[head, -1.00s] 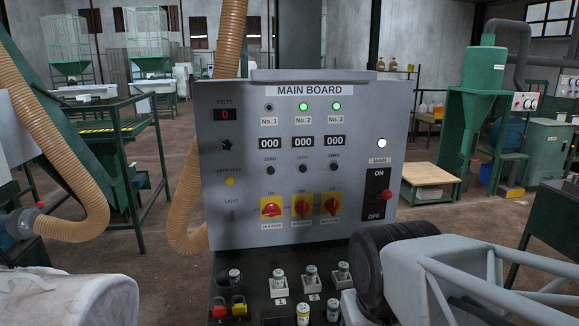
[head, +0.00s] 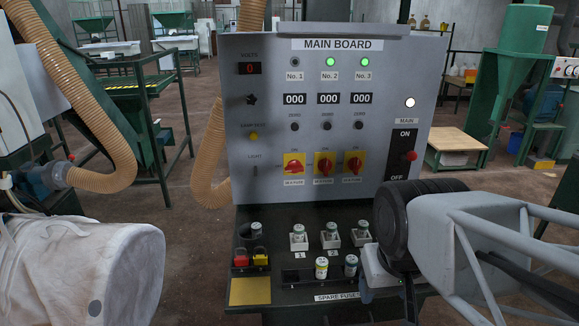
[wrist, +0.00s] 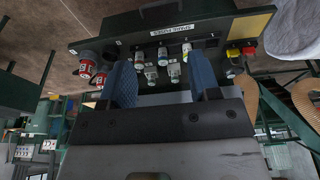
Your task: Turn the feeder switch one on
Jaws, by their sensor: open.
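The grey MAIN BOARD panel (head: 262,110) stands upright at the centre of the head view. Its No. 1 rotary switch (head: 294,168) is a red handle on a yellow plate, lying aslant. The No. 2 switch (head: 324,166) and No. 3 switch (head: 354,165) have upright handles. The No. 1 lamp (head: 295,62) is dark; the No. 2 lamp (head: 330,62) and No. 3 lamp (head: 363,62) glow green. In the wrist view my gripper (wrist: 163,78) is open, its two blue fingers apart with nothing held. The rotary switches do not show clearly in the wrist view.
Below the panel, a dark shelf holds several fuses (head: 299,238), a red padlock (head: 241,257) and a yellow padlock (head: 261,257). A red main switch knob (head: 411,156) is at the panel's right. A beige hose (head: 208,160) hangs left; a white bag (head: 120,270) is lower left.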

